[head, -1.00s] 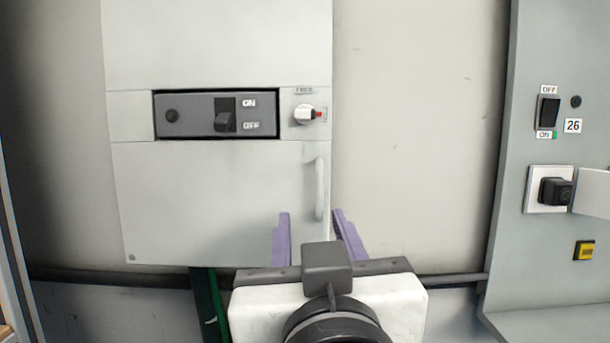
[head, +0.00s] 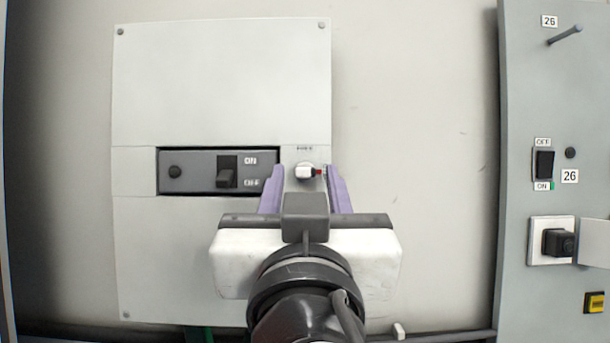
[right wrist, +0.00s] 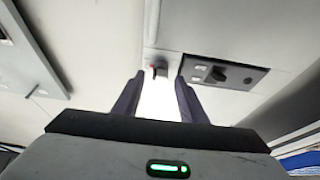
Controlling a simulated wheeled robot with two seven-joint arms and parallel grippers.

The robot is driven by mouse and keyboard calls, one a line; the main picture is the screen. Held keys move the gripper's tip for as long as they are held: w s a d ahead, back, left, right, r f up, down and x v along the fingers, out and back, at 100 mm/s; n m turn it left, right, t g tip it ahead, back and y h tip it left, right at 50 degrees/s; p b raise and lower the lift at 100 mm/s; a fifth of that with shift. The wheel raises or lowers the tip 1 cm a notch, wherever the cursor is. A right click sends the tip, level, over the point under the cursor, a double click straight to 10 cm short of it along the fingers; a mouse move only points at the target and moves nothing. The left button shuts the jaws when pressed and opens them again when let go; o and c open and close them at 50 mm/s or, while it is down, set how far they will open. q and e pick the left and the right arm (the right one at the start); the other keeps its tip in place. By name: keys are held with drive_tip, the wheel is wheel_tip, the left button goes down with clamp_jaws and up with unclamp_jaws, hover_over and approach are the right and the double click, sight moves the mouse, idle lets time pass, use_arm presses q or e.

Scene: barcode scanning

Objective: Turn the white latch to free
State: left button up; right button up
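The white latch (head: 304,171) is a small white knob with a red tip pointing right, on the grey cabinet (head: 220,80) beside the dark switch panel. A small label (head: 304,149), hard to read now, sits above it. My right gripper (head: 305,168) is open, its purple fingers apart, one to each side of the latch in the head view. In the right wrist view the latch (right wrist: 160,70) shows between the fingertips (right wrist: 160,76); I cannot tell whether they touch it. My left gripper is not in view.
The dark panel (head: 195,172) left of the latch carries an ON/OFF switch (head: 227,171). A second grey panel (head: 545,90) at the right has a black switch (head: 543,164), a plug (head: 558,242) and a yellow button (head: 595,302). The wall between is clear.

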drive_tip(key=shift+w+r, duration=0.15)
drive_tip(key=shift+w, duration=0.35)
drive_tip(key=shift+c, duration=0.2)
clamp_jaws()
